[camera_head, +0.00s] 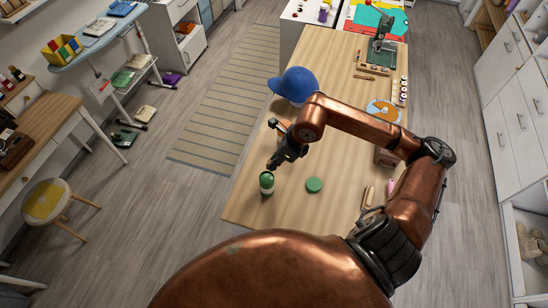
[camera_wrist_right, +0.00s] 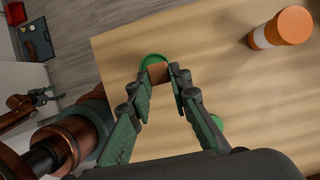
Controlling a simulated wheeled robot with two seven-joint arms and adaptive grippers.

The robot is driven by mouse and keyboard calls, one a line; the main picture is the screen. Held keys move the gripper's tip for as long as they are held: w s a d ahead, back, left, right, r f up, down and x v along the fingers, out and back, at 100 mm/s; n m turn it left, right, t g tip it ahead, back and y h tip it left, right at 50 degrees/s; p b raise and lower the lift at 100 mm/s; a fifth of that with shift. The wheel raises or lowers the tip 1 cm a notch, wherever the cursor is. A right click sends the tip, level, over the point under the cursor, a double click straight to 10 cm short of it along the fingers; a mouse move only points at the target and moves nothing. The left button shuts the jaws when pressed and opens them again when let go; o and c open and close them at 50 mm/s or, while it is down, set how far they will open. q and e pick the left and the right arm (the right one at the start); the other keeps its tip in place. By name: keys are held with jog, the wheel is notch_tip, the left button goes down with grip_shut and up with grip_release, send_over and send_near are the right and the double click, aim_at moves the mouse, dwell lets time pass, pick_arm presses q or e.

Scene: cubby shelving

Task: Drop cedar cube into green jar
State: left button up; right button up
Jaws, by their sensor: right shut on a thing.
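The green jar (camera_head: 267,183) stands upright near the table's front left edge in the head view. Its green rim (camera_wrist_right: 152,58) shows behind the fingertips in the wrist view. My right gripper (camera_head: 273,164) is just above the jar, shut on the brown cedar cube (camera_wrist_right: 157,73). The cube overlaps the jar's opening in the wrist view; its exact height above the rim is unclear. A green round lid (camera_head: 314,185) lies on the table to the right of the jar. My left gripper (camera_wrist_right: 42,97) seems to show small at the wrist view's left edge, its jaws unclear.
An orange and white jar (camera_wrist_right: 280,28) stands on the table near my right gripper. A blue cap (camera_head: 295,84) lies farther back at the left edge. A pink item (camera_head: 391,186) is at the right side. The wood around the green lid is clear.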

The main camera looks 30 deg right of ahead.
jog(key=shift+f, duration=1.05)
jog(key=o, duration=0.8)
jog(key=shift+r, duration=0.1)
jog(key=v, duration=1.2)
jog(key=shift+s, duration=0.1)
